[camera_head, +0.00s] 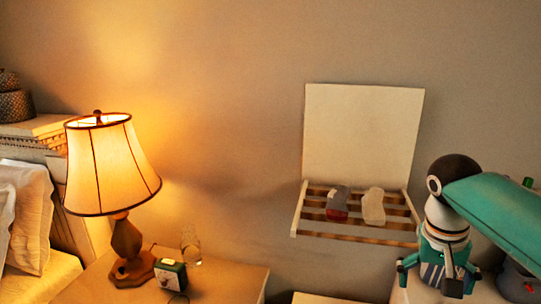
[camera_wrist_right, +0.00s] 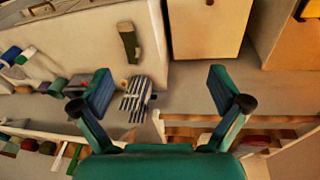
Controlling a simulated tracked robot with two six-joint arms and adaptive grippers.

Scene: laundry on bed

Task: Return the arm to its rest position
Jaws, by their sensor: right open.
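My right arm (camera_head: 495,210) comes in from the right edge of the head view and bends downward. My right gripper (camera_head: 441,272) points down at the lower right. In the right wrist view the two teal fingers of this gripper (camera_wrist_right: 160,88) are spread wide with nothing held between them. A striped piece of cloth (camera_wrist_right: 136,99) lies below, close to the left finger in that view. I cannot see my left arm or left gripper.
A lit lamp (camera_head: 112,165) stands on a wooden nightstand (camera_head: 225,285) at the left, beside a small green clock (camera_head: 171,274). A slatted wall rack (camera_head: 297,215) holds a red-grey item (camera_head: 337,203) and a pale item (camera_head: 373,206). Wall space between lamp and rack is clear.

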